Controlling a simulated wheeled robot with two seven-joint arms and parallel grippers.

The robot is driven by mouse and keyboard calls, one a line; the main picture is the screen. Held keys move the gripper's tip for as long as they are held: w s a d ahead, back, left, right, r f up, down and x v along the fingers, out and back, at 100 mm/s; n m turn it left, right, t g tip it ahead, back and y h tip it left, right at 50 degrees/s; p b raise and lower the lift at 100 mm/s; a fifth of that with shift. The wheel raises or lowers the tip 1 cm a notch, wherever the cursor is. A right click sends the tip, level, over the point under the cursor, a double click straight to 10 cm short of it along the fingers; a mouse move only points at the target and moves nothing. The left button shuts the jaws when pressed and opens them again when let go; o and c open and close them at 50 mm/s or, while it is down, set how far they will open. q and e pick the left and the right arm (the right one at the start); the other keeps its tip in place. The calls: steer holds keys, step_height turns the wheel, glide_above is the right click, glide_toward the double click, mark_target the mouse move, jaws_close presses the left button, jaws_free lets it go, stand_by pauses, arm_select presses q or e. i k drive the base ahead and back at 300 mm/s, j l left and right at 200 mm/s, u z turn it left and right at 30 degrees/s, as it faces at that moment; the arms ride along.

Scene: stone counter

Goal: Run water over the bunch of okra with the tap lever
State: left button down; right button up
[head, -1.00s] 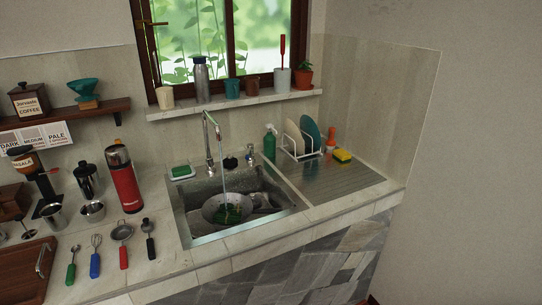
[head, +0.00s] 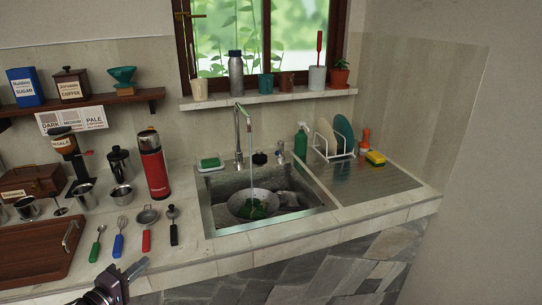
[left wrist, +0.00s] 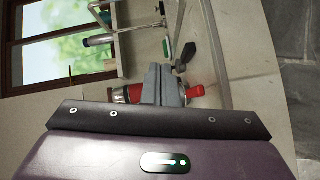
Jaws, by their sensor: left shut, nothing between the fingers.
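The bunch of okra (head: 254,210) is green and lies in a grey colander (head: 236,203) inside the sink (head: 212,222). The tap (head: 237,130) arches over the sink, and a thin stream of water (head: 252,170) falls from its spout onto the okra. A small metal fitting (head: 280,152) stands right of the tap; I cannot tell whether it is the lever. My left gripper (head: 140,266) is at the bottom left, in front of the counter edge, well away from the tap. Its fingers also show shut and empty in the left wrist view (left wrist: 163,82). My right gripper is out of view.
A red flask (head: 154,168) stands left of the sink. Several utensils, such as a strainer (head: 147,217), lie on the counter near my left gripper. A green spray bottle (head: 301,142) and a dish rack (head: 325,148) stand right of the tap. The drainboard's front is clear.

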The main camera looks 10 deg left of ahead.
mark_target(280, 143)
steer(key=i+l, duration=0.2)
steer(key=i, duration=0.3)
steer(key=i+l, duration=0.25)
steer(key=i, duration=0.2)
steer(key=i+l, duration=0.2)
steer(key=i, duration=0.3)
steer(key=i+l, duration=0.25)
steer(key=i, duration=0.2)
